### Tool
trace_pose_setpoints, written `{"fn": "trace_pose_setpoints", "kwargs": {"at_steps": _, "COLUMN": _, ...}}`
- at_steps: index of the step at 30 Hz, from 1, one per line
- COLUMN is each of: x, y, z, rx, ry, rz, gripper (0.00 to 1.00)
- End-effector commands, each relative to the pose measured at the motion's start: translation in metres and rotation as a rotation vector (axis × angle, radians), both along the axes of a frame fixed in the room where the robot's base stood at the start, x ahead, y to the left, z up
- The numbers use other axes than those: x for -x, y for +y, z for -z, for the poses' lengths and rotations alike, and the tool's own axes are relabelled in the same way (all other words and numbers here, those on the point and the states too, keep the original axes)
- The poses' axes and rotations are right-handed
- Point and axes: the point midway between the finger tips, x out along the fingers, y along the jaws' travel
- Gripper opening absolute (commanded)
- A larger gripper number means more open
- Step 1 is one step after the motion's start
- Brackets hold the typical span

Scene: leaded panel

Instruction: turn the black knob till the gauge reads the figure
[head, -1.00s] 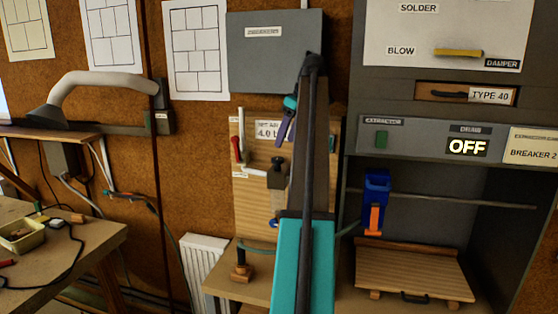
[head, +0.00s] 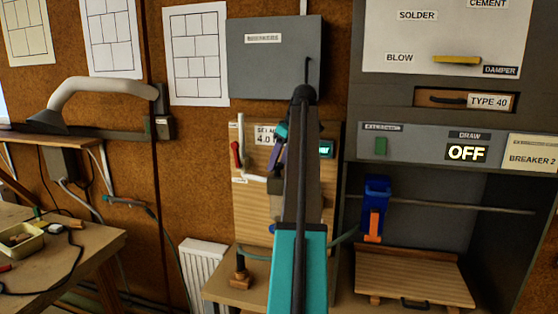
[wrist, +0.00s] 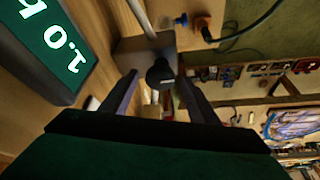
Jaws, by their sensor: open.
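The black knob (wrist: 160,73) sits on a grey block (wrist: 143,52) in the wrist view. My gripper (wrist: 158,92) is open, with one finger on each side of the knob in that view; I cannot tell whether either touches it. The gauge (wrist: 48,42) shows lit figures at the upper left, turned in the picture, reading about 1.0, with the rest cut off. In the head view the gauge (head: 326,149) is small and partly behind my arm. A sign (head: 266,135) there reads "SET AT 4.0". My gripper (head: 279,148) hides the knob in the head view.
A red-handled lever (head: 236,154) and a white pipe stand left of my gripper on the wooden board (head: 255,212). A grey box (head: 275,80) hangs above. A blue and orange clamp (head: 375,208) sits on a rail to the right.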

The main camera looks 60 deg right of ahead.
Motion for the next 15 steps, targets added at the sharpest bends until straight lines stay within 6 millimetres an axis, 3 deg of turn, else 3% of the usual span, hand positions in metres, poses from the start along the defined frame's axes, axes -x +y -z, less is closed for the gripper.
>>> {"fn": "trace_pose_setpoints", "kwargs": {"at_steps": 4, "x": -0.0003, "y": 0.0001, "z": 0.0, "rx": 0.0, "ry": 0.0, "rz": 0.0, "gripper": 0.55}}
{"fn": "trace_pose_setpoints", "kwargs": {"at_steps": 11, "x": -0.0006, "y": 0.0004, "z": -0.0002, "rx": 0.0, "ry": 0.0, "rz": -0.001, "gripper": 0.18}}
{"fn": "trace_pose_setpoints", "kwargs": {"at_steps": 15, "x": -0.0007, "y": 0.0005, "z": -0.0003, "rx": 0.0, "ry": 0.0, "rz": 0.0, "gripper": 0.15}}
